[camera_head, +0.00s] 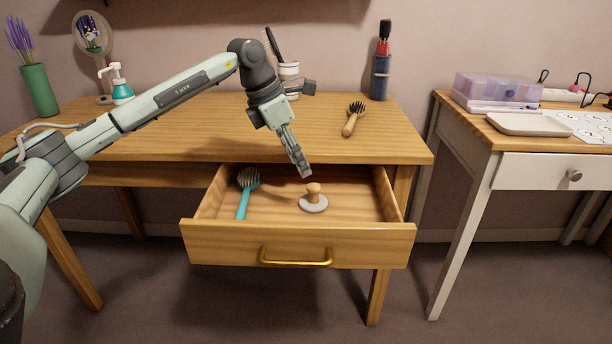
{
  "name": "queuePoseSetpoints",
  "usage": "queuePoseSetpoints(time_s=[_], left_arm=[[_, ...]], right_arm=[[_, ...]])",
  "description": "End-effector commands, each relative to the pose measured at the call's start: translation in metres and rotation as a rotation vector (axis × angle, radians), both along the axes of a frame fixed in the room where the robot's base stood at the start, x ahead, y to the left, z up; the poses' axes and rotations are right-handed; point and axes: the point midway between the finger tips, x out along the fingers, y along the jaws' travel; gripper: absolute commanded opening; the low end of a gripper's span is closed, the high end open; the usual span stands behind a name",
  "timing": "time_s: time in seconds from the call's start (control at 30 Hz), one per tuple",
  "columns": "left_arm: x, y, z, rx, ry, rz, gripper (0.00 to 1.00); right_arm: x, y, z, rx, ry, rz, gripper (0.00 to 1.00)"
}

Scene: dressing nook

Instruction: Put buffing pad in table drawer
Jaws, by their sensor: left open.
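The buffing pad (314,203), a round grey disc with a wooden knob handle, sits upright on the floor of the open table drawer (300,245), right of its middle. The drawer is pulled out of the wooden table (215,130) and has a brass handle. My left gripper (304,172) is above the drawer's back part, just above and behind the pad's knob, pointing down. It is open, and it looks empty and apart from the pad. My right gripper is not in view.
A teal brush (246,190) lies in the drawer's left part. A wooden brush (352,119), a soap pump (121,90), a mirror (93,38), a green vase (39,90) and a dark blue holder (380,76) are on the tabletop. A white desk (535,172) stands right.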

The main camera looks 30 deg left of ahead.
Motion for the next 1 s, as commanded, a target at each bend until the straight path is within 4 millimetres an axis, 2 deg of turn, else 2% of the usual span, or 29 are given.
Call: queuePoseSetpoints(time_s=[0.1, 0.27, 1.0], left_arm=[[-0.005, 0.004, 0.017, 0.0, -0.002, 0.0, 0.46], [-0.008, 0.006, 0.027, -0.001, -0.001, 0.001, 0.46], [-0.009, 0.006, 0.027, -0.001, 0.001, 0.0, 0.46]], right_arm=[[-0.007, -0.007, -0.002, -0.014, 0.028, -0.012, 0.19], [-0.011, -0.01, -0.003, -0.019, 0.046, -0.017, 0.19], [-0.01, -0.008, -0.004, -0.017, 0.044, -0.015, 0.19]])
